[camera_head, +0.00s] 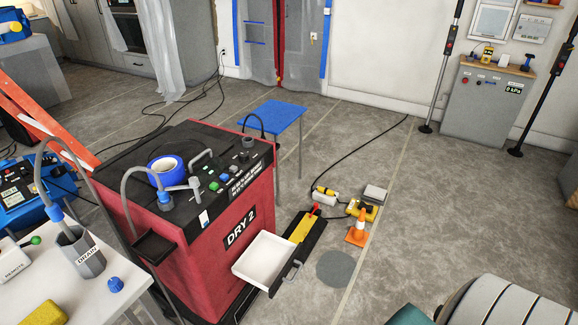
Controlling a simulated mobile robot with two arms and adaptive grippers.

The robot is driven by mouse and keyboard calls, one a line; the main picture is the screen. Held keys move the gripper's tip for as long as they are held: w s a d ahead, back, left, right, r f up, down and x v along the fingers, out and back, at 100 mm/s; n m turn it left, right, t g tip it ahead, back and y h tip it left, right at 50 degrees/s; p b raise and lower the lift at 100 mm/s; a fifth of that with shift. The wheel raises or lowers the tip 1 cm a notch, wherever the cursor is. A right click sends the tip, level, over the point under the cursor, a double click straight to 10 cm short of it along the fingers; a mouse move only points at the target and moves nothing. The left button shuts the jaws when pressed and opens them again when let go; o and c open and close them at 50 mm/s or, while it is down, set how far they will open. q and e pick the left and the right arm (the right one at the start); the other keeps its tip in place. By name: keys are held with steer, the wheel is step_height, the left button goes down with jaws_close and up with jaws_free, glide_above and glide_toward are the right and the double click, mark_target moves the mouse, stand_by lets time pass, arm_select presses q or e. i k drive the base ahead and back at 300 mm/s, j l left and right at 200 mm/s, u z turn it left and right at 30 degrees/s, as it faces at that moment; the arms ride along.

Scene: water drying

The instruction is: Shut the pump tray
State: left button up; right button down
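The red machine (222,262) marked DRY 2 stands left of the middle, with a black top. A white, shallow tray (266,259) sticks out of its front side like a drawer, pulled open, and looks empty. A grey bar handle (291,273) is on the tray's outer end. I take this to be the pump tray; no label on it can be read. Neither of my grippers is in view, and nothing touches the tray.
A yellow and black floor unit (302,228) lies just behind the tray. A white table (70,290) is at lower left. A striped grey object (500,302) fills the lower right. Floor right of the tray is mostly clear.

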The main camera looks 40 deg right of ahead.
mark_target(266, 263)
steer(key=z, duration=1.15)
